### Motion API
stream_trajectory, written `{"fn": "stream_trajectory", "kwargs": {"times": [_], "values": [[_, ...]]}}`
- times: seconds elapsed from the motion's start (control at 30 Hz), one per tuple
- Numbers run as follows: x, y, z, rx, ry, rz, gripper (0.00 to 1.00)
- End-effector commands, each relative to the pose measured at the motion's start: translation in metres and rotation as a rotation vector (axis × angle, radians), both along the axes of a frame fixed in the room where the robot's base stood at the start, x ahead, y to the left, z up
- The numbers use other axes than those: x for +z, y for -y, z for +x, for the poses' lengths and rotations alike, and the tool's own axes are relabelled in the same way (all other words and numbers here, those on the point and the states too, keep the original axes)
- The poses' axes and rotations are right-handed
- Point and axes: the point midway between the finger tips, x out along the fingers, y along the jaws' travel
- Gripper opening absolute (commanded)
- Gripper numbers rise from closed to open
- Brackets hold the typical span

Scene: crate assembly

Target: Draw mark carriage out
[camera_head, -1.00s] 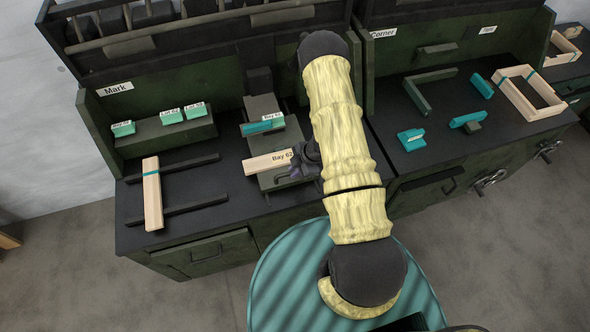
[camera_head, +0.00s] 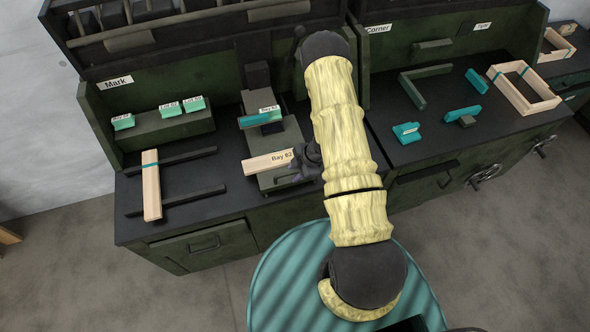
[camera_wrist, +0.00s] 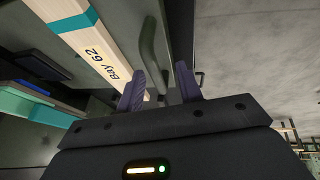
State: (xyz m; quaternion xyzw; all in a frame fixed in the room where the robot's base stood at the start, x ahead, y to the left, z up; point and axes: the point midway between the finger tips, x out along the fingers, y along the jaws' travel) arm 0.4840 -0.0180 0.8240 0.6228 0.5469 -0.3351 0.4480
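The mark carriage (camera_head: 276,181) is a grey-green slide under the "Mark" sign, standing out toward the bench's front edge. A pale wooden slat (camera_head: 262,164) marked "Bay 62" lies across it; the slat also shows in the wrist view (camera_wrist: 90,42). My gripper (camera_head: 300,168) is at the carriage's front, beside the slat's right end. The exact contact is partly hidden.
A teal block (camera_head: 254,120) sits behind the slat. Labelled teal blocks (camera_head: 169,109) stand on a ledge at left. Another slat (camera_head: 151,190) lies across two dark rails (camera_head: 190,196). A wooden frame (camera_head: 522,90) and teal pieces lie on the right bench. Grey floor (camera_head: 180,300) is open in front.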

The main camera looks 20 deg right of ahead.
Motion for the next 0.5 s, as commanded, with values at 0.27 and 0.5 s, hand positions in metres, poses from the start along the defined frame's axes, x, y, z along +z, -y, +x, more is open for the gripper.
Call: {"fn": "stream_trajectory", "kwargs": {"times": [0.27,0.5], "values": [[0.002,0.000,0.001,0.001,0.004,0.002,0.36],[0.021,0.009,-0.002,-0.001,0.006,0.001,0.36]]}}
